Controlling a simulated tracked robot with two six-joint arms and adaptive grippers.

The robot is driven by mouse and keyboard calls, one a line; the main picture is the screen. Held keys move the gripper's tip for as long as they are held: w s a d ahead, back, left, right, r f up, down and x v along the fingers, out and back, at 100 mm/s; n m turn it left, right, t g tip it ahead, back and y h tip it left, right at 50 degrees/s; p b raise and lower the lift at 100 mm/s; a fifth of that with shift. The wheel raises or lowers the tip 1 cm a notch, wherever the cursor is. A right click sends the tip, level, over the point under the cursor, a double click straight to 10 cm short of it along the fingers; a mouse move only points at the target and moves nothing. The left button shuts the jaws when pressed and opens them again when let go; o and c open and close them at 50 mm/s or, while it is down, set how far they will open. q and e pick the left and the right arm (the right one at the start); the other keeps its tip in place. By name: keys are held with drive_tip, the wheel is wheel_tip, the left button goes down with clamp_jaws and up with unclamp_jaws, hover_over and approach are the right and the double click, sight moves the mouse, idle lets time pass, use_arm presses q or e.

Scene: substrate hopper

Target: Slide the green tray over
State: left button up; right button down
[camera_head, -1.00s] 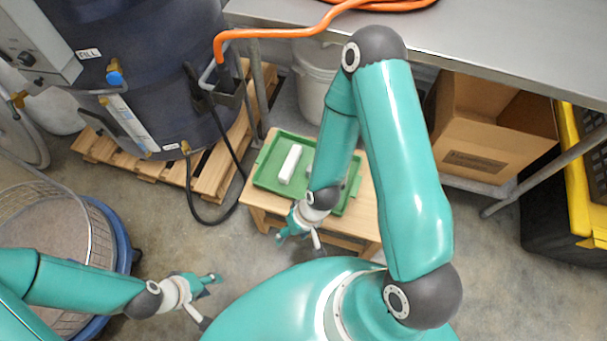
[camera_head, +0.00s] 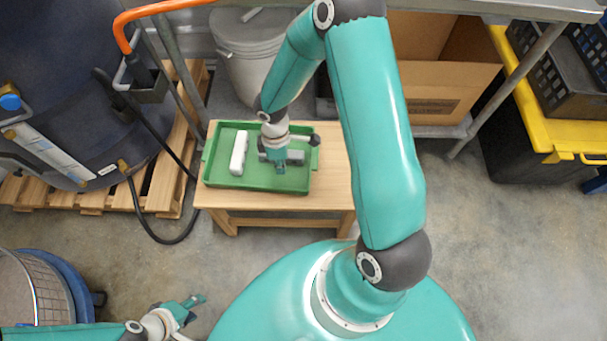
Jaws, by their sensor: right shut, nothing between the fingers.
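The green tray (camera_head: 222,182) lies on the left part of a small wooden table (camera_head: 333,175). A white block (camera_head: 239,153) lies in its left half, and a small grey object (camera_head: 295,156) is partly hidden behind my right gripper. My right gripper (camera_head: 280,166) points down over the middle-right of the tray, shut and empty. I cannot tell whether it touches the tray or the grey object. My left gripper (camera_head: 190,312) is low at the bottom left, away from the table, with its fingers apart and empty.
A dark hopper (camera_head: 70,80) on a wooden pallet (camera_head: 160,182) stands left, with a black hose (camera_head: 135,205) curving near the table. A cardboard box (camera_head: 440,75) and yellow-lidded bin (camera_head: 530,120) are at the right. The table's right part is bare.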

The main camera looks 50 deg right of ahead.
drive_tip(key=m+t+b, duration=0.1)
drive_tip(key=b, duration=0.3)
hover_over(305, 174)
drive_tip(key=w+a, duration=0.3)
drive_tip(key=w, duration=0.1)
wheel_tip(305, 174, down, 3)
drive_tip(key=shift+h, duration=0.4)
drive_tip(key=f+b, duration=0.1)
drive_tip(key=f, duration=0.2)
drive_tip(key=f+b, duration=0.1)
drive_tip(key=f, duration=0.2)
drive_tip(key=f+b, duration=0.1)
drive_tip(key=f, duration=0.2)
drive_tip(key=shift+s+d+f, duration=0.25)
drive_tip(key=shift+s+f, duration=0.1)
drive_tip(key=shift+s+d+f, duration=0.2)
drive_tip(key=shift+s+d, duration=0.7)
drive_tip(key=shift+s, duration=0.2)
use_arm(q)
wheel_tip(305, 174, down, 9)
drive_tip(key=shift+f, duration=0.2)
use_arm(e)
drive_tip(key=shift+s+d, duration=0.35)
drive_tip(key=shift+s, duration=0.1)
